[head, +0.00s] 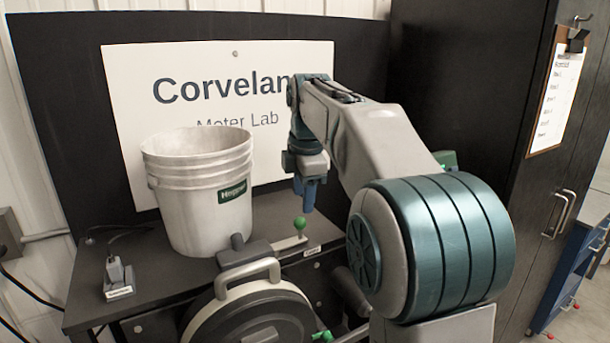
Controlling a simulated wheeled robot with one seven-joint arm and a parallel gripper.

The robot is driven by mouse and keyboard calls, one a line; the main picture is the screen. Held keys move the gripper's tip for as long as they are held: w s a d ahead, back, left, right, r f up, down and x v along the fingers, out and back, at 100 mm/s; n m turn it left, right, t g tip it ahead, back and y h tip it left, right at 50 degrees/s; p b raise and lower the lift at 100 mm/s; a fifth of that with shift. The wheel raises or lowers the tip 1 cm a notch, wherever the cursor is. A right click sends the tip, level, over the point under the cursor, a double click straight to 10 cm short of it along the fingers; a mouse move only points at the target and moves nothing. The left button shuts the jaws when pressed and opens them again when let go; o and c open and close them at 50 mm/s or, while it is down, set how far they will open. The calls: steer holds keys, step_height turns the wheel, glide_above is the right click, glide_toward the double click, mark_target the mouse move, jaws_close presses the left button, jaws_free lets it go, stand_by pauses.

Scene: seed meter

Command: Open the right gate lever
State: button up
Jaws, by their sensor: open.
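A lever with a round green knob (300,222) stands on the table to the right of the bucket, with a small label plate (312,251) beside it. The label is too small to read, so I cannot tell for sure that this is the right gate lever. My gripper (309,200) points down just above and to the right of the green knob, apart from it as far as I can see. Its blue fingers are open and nothing shows between them. My arm hides the area to the right of the knob.
A white bucket (198,210) stands left on the dark table. A round dark housing with a grey handle (247,279) is in front. A small grey switch (115,271) sits at the left. Another green part (324,337) shows at the bottom. A tall dark cabinet (470,80) is at right.

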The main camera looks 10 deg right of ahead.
steer(key=r, duration=0.2)
steer(key=s+r, duration=0.1)
steer(key=r, duration=0.2)
steer(key=shift+r, duration=0.1)
steer(key=s+f+m+t, duration=0.1)
steer(key=s+f+m, duration=1.8)
steer(key=s, duration=0.6)
step_height(320, 180, down, 2)
steer(key=shift+s+f, duration=0.1)
steer(key=shift+s, duration=0.1)
